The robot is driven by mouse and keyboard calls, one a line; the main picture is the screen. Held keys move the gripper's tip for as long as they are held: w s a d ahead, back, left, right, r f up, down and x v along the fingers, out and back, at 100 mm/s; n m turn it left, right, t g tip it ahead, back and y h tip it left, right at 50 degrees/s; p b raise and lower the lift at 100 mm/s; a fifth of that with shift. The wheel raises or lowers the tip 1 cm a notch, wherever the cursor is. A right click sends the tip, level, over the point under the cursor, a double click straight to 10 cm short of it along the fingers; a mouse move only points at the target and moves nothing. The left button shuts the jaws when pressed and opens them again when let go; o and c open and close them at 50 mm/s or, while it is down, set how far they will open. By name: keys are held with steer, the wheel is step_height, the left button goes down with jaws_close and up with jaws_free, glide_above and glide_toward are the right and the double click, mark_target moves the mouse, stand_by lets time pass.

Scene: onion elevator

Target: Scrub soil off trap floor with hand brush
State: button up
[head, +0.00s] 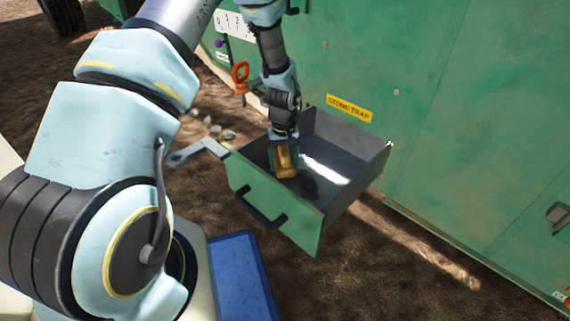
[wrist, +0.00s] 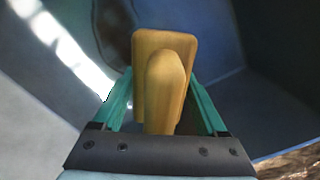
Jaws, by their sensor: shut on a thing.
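The stone trap is a pulled-out drawer with a green front (head: 275,205) and grey inner walls, below a yellow "STONE TRAP" label (head: 349,108). My gripper (head: 284,150) reaches down into the drawer near its left side. It is shut on the wooden hand brush (head: 286,163), which also shows between the fingers in the wrist view (wrist: 165,85). The brush's bristles and its contact with the floor are hidden. A dark soil patch (head: 309,188) lies on the trap floor just right of the brush. A bright strip of sunlight crosses the floor.
A grey wrench-like tool (head: 198,152) is at the drawer's left corner, with several pale stones (head: 212,127) on the ground behind it. An orange handle (head: 240,76) is on the green machine wall (head: 440,110). A blue tray (head: 240,275) lies in front of the drawer.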

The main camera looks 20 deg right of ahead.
steer(key=shift+r+p, duration=2.45)
steer(key=shift+r, duration=0.85)
